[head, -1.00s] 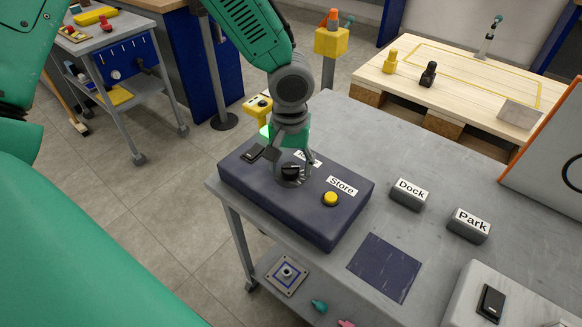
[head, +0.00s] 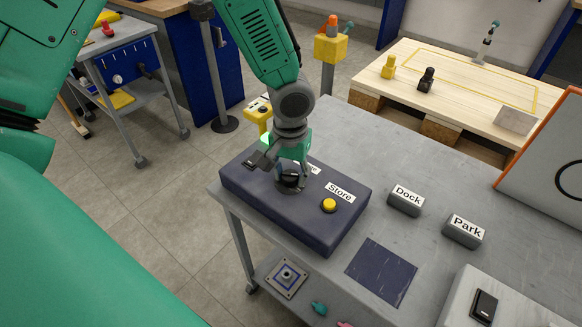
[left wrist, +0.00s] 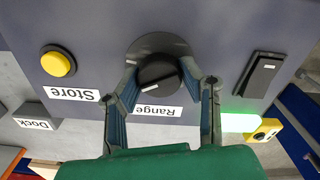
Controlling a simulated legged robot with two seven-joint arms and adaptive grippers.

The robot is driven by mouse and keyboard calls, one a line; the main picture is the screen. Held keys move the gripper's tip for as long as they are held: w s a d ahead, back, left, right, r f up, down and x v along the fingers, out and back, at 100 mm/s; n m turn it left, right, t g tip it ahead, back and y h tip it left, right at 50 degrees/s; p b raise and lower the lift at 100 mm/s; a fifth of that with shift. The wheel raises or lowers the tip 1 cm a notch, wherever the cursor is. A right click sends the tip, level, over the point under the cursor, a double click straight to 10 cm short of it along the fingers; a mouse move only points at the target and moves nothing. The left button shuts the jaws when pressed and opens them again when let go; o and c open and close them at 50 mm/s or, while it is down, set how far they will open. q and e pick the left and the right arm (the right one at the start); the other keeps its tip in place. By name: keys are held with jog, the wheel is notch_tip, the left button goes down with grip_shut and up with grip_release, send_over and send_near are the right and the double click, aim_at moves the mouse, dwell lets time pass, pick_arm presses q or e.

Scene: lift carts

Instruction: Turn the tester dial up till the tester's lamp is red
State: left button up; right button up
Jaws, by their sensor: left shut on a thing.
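The tester (head: 318,224) is a dark box on the grey bench, with a black dial (left wrist: 158,72) labelled "Range" on its top. My left gripper (head: 288,176) comes down from above, and its fingers are shut on the dial, one on each side in the left wrist view. In the head view the gripper partly hides the dial and its label. The lamp (left wrist: 240,122) at the tester's edge glows green. A yellow button (head: 329,205) labelled "Store" and a black rocker switch (left wrist: 261,72) sit either side of the dial. My right gripper is not in view.
Grey blocks labelled "Dock" (head: 406,201) and "Park" (head: 463,232) stand on the bench to the right. A dark square patch (head: 381,271) lies in front of them. A yellow box (head: 257,114) is just behind the tester. A wooden pallet table (head: 455,85) stands beyond.

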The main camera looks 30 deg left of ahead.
aim_at(291, 173)
pick_arm(q)
jog(key=shift+r+m+p, duration=0.15)
jog(key=shift+m+p, duration=0.55)
jog(key=shift+m, duration=0.7)
jog(key=o, duration=1.1)
jog(key=shift+o, duration=0.2)
jog(key=shift+r, duration=0.1)
notch_tip(291, 173, up, 11)
jog(key=shift+r, duration=0.2)
jog(key=shift+w, duration=0.1)
